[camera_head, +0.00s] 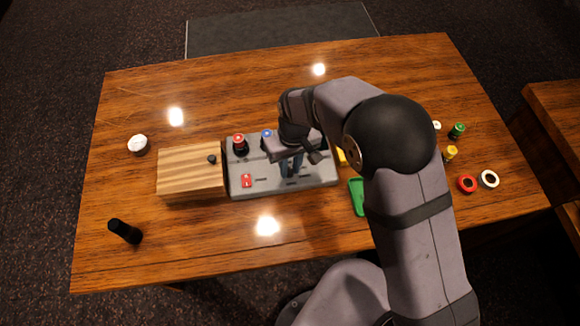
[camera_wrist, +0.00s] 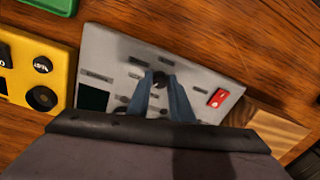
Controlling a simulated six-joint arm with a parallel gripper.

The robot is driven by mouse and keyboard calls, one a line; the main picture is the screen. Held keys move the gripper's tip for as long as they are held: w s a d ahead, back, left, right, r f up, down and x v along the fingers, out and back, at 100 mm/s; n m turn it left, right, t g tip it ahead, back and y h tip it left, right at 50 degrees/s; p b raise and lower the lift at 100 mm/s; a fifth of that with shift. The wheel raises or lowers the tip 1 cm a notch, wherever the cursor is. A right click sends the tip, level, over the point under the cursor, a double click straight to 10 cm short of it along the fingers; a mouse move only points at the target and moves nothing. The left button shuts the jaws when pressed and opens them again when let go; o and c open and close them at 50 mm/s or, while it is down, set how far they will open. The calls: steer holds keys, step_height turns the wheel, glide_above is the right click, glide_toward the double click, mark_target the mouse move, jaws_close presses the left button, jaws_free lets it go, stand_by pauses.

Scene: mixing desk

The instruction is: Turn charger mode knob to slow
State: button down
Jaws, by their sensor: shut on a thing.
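A grey control panel (camera_head: 325,178) lies mid-table; it also shows in the wrist view (camera_wrist: 205,75). It carries several small labels, too small to read, a red switch (camera_head: 247,180) near its left end, and a dark screen (camera_wrist: 93,99). My gripper (camera_head: 291,172) reaches down onto the panel. In the wrist view its two blue-grey fingers (camera_wrist: 164,85) are shut on a small dark knob (camera_wrist: 160,79), one finger on each side. The knob's pointer and setting cannot be made out. In the head view my arm and fingers hide the knob.
A wooden block (camera_head: 190,168) adjoins the panel's left end. A red-topped part (camera_head: 238,140) and a blue-topped part (camera_head: 266,134) stand at its back edge. A yellow box (camera_wrist: 35,75) and a green tray (camera_head: 357,196) lie beside it.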

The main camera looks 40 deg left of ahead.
mark_target(290, 169)
steer(key=n+b, duration=0.1)
steer(key=n, duration=0.3)
steer(key=shift+w+a+n, duration=0.1)
steer(key=shift+n, duration=2.1)
steer(key=shift+r, duration=0.1)
steer(key=c, duration=1.6)
jaws_free()
steer(key=shift+w+r+b, duration=0.15)
steer(key=shift+r+b, duration=1.15)
steer(key=shift+r, duration=2.35)
